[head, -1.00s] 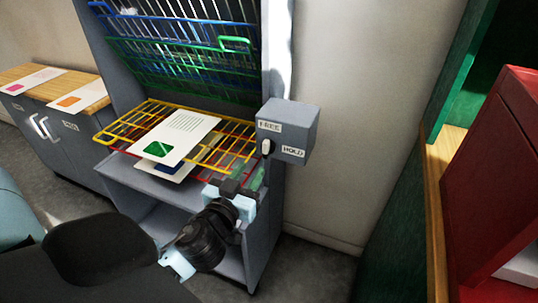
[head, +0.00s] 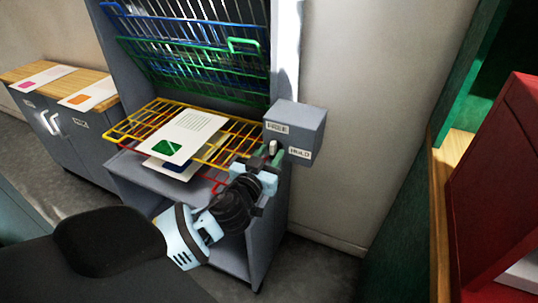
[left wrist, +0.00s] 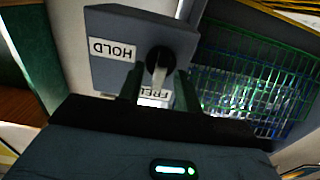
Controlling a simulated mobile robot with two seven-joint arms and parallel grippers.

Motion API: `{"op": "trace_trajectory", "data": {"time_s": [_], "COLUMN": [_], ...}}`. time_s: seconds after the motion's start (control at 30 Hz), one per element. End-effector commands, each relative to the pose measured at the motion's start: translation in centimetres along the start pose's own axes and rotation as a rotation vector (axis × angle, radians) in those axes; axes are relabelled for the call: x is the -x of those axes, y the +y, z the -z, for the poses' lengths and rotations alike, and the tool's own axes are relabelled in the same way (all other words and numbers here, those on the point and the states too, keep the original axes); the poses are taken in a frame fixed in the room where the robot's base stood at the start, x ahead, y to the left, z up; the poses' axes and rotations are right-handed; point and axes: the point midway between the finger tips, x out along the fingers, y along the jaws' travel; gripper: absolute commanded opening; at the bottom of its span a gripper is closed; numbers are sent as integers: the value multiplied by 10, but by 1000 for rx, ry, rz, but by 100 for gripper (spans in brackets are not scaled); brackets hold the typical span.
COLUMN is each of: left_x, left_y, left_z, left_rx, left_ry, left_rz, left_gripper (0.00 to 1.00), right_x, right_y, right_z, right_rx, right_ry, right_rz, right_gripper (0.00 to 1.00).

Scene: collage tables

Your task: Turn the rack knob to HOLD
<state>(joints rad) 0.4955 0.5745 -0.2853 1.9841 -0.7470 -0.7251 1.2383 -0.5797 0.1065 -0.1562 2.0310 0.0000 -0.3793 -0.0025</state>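The grey control box (head: 305,125) is fixed at the rack's right upright, with a FREE label (head: 278,128) above its knob (head: 273,147) and a HOLD label (head: 300,153) to the lower right. The knob's pale handle points up toward FREE in the head view. In the left wrist view the dark knob (left wrist: 158,60) shows between the fingertips of my left gripper (left wrist: 159,83); FREE (left wrist: 155,96) is partly hidden by the fingers and HOLD (left wrist: 112,50) is clear. My left gripper (head: 268,160) is open, fingers on either side of the knob. My right gripper is out of view.
The wire rack has a yellow shelf (head: 150,122) holding printed sheets (head: 190,128), with green and blue shelves (head: 190,65) tilted up above it. A wood-topped cabinet (head: 45,72) stands left. A red cabinet (head: 495,190) and green panel stand right.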

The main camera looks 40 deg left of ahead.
Motion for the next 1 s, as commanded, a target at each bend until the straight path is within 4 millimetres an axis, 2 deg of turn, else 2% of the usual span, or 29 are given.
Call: {"op": "trace_trajectory", "data": {"time_s": [0.03,0.3,0.67,1.0], "left_x": [0,0,0,0], "left_y": [0,0,0,1], "left_z": [0,0,0,1], "left_rx": [0,0,-31,-241], "left_ry": [0,0,1,1], "left_rz": [0,0,0,1], "left_gripper": [35,0,0,0], "right_x": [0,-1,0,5], "right_y": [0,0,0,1], "right_z": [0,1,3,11], "right_rx": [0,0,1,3], "right_ry": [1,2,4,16], "right_rz": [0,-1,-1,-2], "right_gripper": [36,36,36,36]}}
